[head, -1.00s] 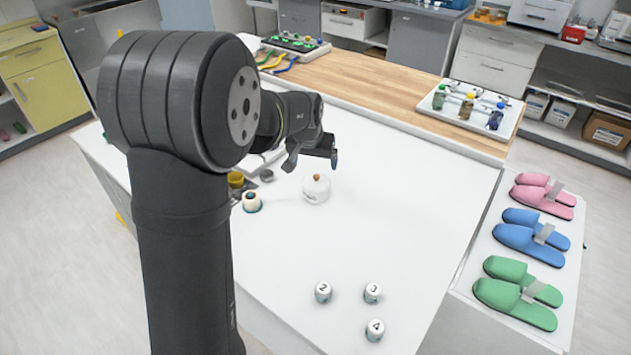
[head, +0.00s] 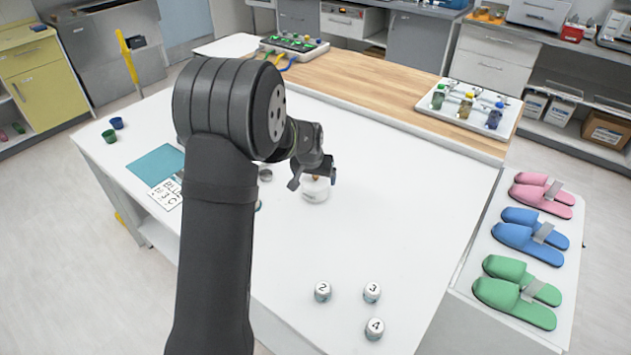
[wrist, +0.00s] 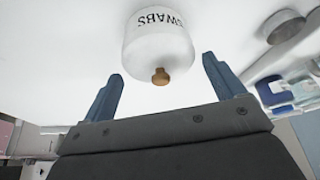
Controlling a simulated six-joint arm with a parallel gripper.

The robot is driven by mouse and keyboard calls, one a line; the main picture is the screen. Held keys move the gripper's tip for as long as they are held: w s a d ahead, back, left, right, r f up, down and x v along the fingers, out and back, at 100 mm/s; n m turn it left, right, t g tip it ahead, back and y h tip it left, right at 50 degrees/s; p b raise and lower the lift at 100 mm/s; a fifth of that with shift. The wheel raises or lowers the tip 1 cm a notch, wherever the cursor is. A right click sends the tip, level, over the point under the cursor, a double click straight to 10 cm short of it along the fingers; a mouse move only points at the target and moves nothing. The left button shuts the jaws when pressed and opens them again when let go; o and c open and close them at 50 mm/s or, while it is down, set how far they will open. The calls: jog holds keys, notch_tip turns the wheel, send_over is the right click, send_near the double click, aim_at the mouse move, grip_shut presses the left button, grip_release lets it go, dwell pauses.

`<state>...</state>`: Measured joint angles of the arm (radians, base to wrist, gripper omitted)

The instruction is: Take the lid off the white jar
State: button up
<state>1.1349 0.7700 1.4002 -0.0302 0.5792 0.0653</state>
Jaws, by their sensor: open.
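The white jar (head: 316,191) stands upright on the white table, and its lid with a brown knob is on top. In the wrist view the jar (wrist: 157,40) carries the word "SWABS", and the round brown knob (wrist: 161,76) points toward my gripper (wrist: 160,90). My gripper is open, with its two blue fingers apart on either side of the knob's line. The fingers do not touch the jar or knob. In the head view my gripper (head: 312,180) is just above the jar and partly hides its top.
Several numbered white pots, such as the "4" pot (head: 374,328), stand toward the front. A teal mat (head: 156,165) and printed card (head: 166,194) lie at the left. A bottle tray (head: 470,108) is at the back right. The table right of the jar is clear.

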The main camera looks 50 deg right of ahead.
jog(key=shift+c, duration=0.5)
jog(key=c, duration=1.1)
jog(key=shift+f, duration=0.1)
jog(key=shift+c, duration=0.2)
jog(key=shift+a, duration=0.1)
jog(key=shift+s, duration=0.1)
